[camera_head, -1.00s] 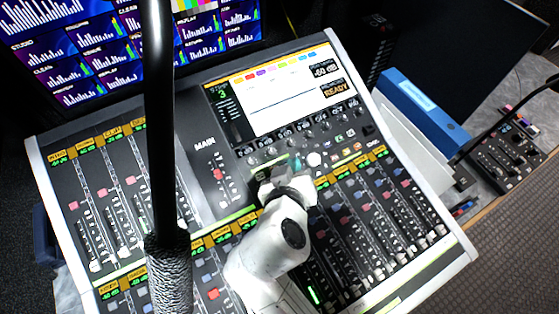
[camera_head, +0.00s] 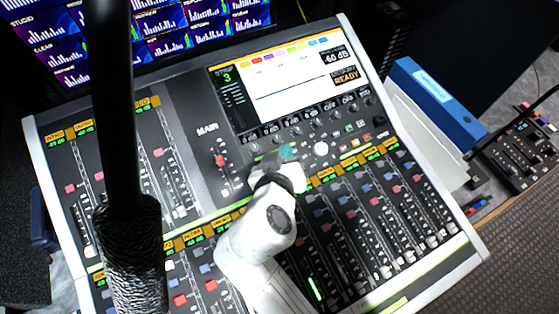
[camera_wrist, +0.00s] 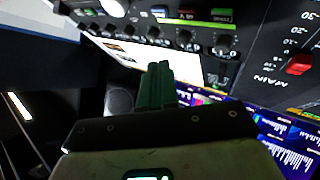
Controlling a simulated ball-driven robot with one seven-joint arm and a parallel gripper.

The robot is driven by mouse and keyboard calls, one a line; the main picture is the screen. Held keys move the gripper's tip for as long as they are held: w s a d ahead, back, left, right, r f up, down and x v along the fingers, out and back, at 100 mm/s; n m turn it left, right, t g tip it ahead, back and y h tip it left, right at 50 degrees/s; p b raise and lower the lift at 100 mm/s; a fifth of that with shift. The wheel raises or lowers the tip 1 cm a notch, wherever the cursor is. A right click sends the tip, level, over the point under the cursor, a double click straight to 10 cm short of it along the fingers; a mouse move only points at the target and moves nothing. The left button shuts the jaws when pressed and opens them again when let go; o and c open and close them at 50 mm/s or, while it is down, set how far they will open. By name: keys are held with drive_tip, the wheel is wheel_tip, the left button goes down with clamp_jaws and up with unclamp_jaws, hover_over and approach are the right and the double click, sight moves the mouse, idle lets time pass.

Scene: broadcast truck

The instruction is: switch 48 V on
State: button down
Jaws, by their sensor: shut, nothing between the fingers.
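The mixing console (camera_head: 205,90) fills the middle of the head view. Its upper panel has a row of knobs under the screen, a large white knob (camera_head: 321,148) and small coloured buttons (camera_head: 349,128) to the right of it. I cannot read a 48 V label on any button. My gripper (camera_head: 286,151) has green fingers, pressed together and empty, over the panel just left of the white knob. In the wrist view my gripper (camera_wrist: 157,85) points at the panel, with a red button (camera_wrist: 187,13) and a green button (camera_wrist: 222,12) beyond. Contact with the panel cannot be told.
A red MAIN fader (camera_head: 220,160) is left of my gripper. Fader strips fill the console's lower part. A dark microphone stand (camera_head: 112,110) rises at the left front. A blue binder (camera_head: 435,100) and a small control box (camera_head: 525,150) lie to the right.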

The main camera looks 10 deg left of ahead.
drive_tip(key=shift+w+a+f+b, duration=0.25)
drive_tip(key=shift+f+b, duration=0.3)
drive_tip(key=shift+f, duration=0.2)
drive_tip(key=shift+w+a+f+b, duration=0.1)
drive_tip(key=shift+w+f+b, duration=0.2)
drive_tip(key=shift+f+b, duration=0.35)
drive_tip(key=shift+w+a+f+b, duration=0.25)
drive_tip(key=shift+f+b, duration=0.2)
drive_tip(key=shift+f, duration=0.35)
drive_tip(key=shift+f, duration=0.1)
drive_tip(key=shift+w+f+b, duration=0.1)
drive_tip(key=shift+f+b, duration=0.15)
drive_tip(key=shift+b, duration=0.1)
drive_tip(key=shift+w+a+f+b, duration=0.1)
drive_tip(key=shift+w+f+b, duration=0.05)
drive_tip(key=shift+f+b, duration=0.25)
idle(0.9)
drive_tip(key=shift+r, duration=0.2)
drive_tip(key=shift+s+r+p, duration=0.3)
drive_tip(key=shift+r+p, duration=0.3)
drive_tip(key=shift+p, duration=0.1)
drive_tip(key=shift+s+d+r+p, duration=0.25)
drive_tip(key=shift+r+p, duration=0.45)
drive_tip(key=shift+r, duration=0.05)
drive_tip(key=shift+s+d+r+p, duration=0.2)
drive_tip(key=shift+s+r+p, duration=0.1)
drive_tip(key=shift+r+p, duration=0.45)
drive_tip(key=shift+s+d+r+p, duration=0.25)
drive_tip(key=shift+r+p, duration=0.4)
drive_tip(key=shift+r, duration=0.15)
